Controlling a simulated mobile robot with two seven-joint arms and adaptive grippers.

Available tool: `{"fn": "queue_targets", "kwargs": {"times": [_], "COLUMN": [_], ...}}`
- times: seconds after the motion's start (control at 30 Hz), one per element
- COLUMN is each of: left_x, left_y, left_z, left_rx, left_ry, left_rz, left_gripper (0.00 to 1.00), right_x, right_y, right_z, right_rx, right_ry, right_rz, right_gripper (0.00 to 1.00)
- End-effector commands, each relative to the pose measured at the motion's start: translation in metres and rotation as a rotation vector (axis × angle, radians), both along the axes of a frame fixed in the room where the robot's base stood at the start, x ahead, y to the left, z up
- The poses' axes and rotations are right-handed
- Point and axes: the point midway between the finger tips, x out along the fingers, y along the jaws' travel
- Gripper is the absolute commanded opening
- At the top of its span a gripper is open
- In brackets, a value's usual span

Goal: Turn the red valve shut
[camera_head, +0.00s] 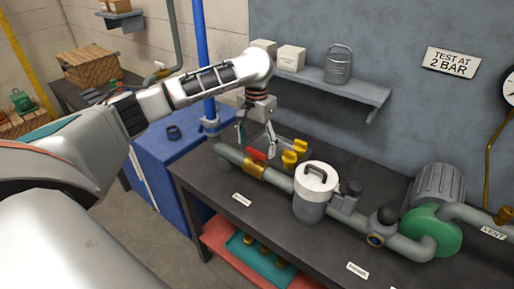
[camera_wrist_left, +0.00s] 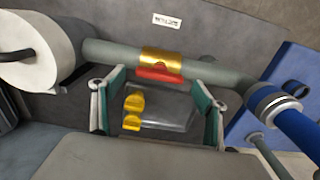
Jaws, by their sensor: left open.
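The red valve handle (camera_head: 257,153) sits on a brass valve body (camera_head: 254,169) in the grey-green pipe along the bench. In the left wrist view the red handle (camera_wrist_left: 158,74) lies along the brass body (camera_wrist_left: 161,58), at the top of the space between the fingers. My left gripper (camera_head: 256,139) is open and points down just above and behind the handle, with no contact visible. Its green-padded fingers (camera_wrist_left: 158,112) stand wide apart on either side in the left wrist view. Two yellow pieces (camera_wrist_left: 133,110) show behind the handle, between the fingers. My right gripper is out of view.
The dark bench (camera_head: 262,213) carries a white-lidded canister (camera_head: 315,190) and a green pump (camera_head: 432,228) to the right. A blue upright pipe (camera_head: 203,60) and blue cabinet (camera_head: 165,150) stand left. A wall shelf (camera_head: 335,92) hangs behind my gripper.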

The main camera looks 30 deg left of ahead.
Motion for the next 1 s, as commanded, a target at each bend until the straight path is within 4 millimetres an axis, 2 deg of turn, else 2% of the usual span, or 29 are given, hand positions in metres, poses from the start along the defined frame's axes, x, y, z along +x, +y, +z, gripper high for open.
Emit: {"fn": "queue_targets", "kwargs": {"times": [0.2, 0.47, 0.6, 0.63, 1.0], "left_x": [0.000, 0.000, 0.000, 0.000, 0.000], "left_y": [-0.001, 0.000, 0.000, 0.000, 0.000], "left_z": [-0.016, -0.017, -0.017, -0.017, -0.017], "left_rx": [-0.001, 0.000, 0.000, 0.000, 0.001], "left_ry": [0.000, -0.001, -0.001, -0.001, 0.000], "left_rz": [0.000, -0.001, -0.001, -0.001, -0.036], "left_gripper": [0.74, 0.74, 0.40, 0.35, 0.35], "right_x": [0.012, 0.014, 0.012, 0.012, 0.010], "right_y": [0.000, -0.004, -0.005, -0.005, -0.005], "right_z": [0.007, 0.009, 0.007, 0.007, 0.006], "right_rx": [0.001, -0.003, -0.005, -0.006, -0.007], "right_ry": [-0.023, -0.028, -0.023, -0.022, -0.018], "right_rz": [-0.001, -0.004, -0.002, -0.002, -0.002], "right_gripper": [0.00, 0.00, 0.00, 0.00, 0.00]}}
